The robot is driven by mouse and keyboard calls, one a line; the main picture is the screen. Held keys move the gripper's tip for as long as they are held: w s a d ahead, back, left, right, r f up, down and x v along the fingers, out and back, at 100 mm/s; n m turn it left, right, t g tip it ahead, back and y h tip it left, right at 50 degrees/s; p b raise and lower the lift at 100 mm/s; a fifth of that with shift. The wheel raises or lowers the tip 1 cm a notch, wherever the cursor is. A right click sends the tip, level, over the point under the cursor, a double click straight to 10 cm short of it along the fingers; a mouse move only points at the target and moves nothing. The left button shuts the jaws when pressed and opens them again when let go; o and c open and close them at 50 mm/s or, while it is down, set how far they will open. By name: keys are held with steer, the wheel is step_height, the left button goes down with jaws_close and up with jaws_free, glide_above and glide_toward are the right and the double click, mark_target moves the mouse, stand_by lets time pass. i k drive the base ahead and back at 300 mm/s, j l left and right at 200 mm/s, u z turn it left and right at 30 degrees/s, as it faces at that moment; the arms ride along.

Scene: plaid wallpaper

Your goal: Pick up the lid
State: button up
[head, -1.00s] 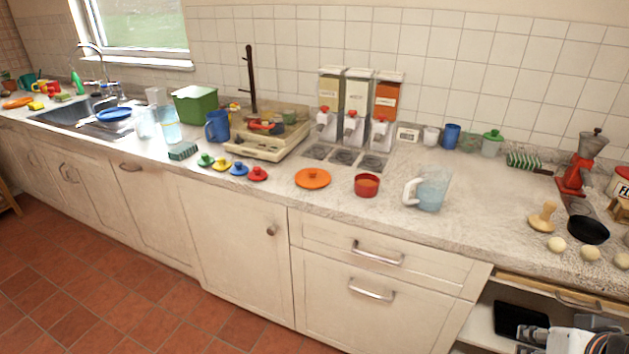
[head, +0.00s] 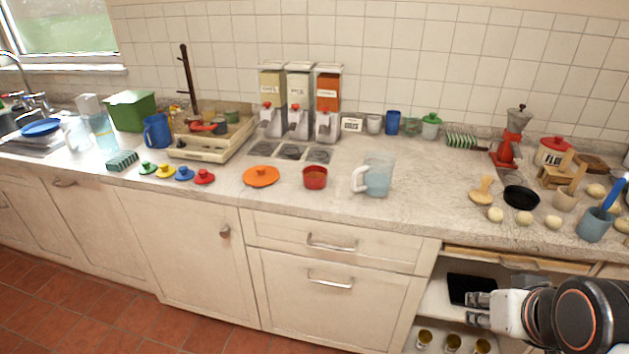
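Several lids lie on the counter. A larger orange lid (head: 261,176) with a knob lies flat near the middle, left of a small red pot (head: 315,177). A row of small lids lies further left: green (head: 147,168), yellow (head: 166,171), blue (head: 184,174) and red (head: 204,177). I cannot tell which one the task means. My gripper (head: 472,309) is at the lower right, below counter height, in front of the open shelf. Its fingers point left and look spread apart with nothing between them. It is far from all the lids.
A measuring jug (head: 376,176) stands right of the red pot. Food dispensers (head: 300,103) stand against the wall. A black pan (head: 521,197) and several dough balls lie at the right. The counter (head: 430,185) right of the jug is clear. Cabinet fronts and an open shelf lie below.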

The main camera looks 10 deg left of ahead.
mark_target(261, 175)
steer(key=i+j, duration=0.1)
steer(key=j, duration=0.3)
steer(key=i+j, duration=0.1)
steer(key=j, duration=0.3)
steer(key=i+j, duration=0.15)
steer(key=j, duration=0.3)
steer(key=i+j, duration=0.1)
steer(key=j, duration=0.3)
steer(key=i+j, duration=0.1)
steer(key=j, duration=0.3)
steer(key=i+j, duration=0.1)
steer(key=j, duration=0.3)
steer(key=i+j, duration=0.1)
steer(key=j, duration=0.3)
steer(key=z, duration=0.05)
